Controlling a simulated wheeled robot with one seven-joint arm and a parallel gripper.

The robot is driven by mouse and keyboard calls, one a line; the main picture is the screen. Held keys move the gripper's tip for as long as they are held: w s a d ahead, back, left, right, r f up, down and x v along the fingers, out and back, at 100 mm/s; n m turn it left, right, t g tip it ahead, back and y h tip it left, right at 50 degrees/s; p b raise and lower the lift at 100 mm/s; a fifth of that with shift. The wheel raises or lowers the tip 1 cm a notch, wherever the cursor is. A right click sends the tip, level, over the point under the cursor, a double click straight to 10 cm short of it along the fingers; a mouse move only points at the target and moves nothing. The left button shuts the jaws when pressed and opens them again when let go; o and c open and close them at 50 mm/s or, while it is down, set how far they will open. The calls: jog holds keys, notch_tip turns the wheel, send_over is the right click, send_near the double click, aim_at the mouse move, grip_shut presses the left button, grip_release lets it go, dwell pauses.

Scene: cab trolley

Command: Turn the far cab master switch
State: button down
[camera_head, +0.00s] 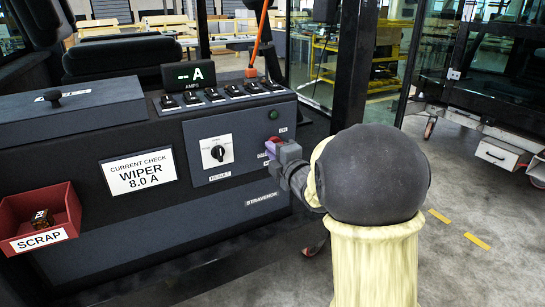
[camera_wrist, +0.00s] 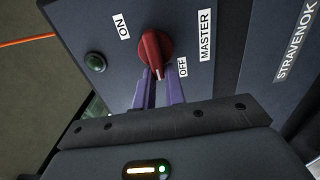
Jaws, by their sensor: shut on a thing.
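The red master switch knob (camera_wrist: 155,48) sits on the dark panel in the wrist view, with ON, OFF and MASTER labels around it. Its white-marked end points down in that picture, beside the OFF label (camera_wrist: 183,67). My gripper (camera_wrist: 159,82) is shut on the knob, with its purple fingers at the knob's lower end; the exact contact is partly hidden. In the head view my gripper (camera_head: 273,149) is at the right end of the console (camera_head: 165,205), and only a little of the red knob (camera_head: 273,141) shows.
A green lamp (camera_head: 273,114) sits above the knob. To the left are a rotary selector (camera_head: 218,152), a row of toggle switches (camera_head: 212,95), an ammeter display (camera_head: 188,76) and a red scrap bin (camera_head: 40,215). A dark post (camera_head: 355,65) stands just right of the console.

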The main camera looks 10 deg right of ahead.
jog(key=shift+f, duration=0.1)
jog(key=c, duration=1.5)
grip_release()
jog(key=shift+o, duration=0.2)
jog(key=v, duration=1.7)
jog(key=shift+s, duration=0.2)
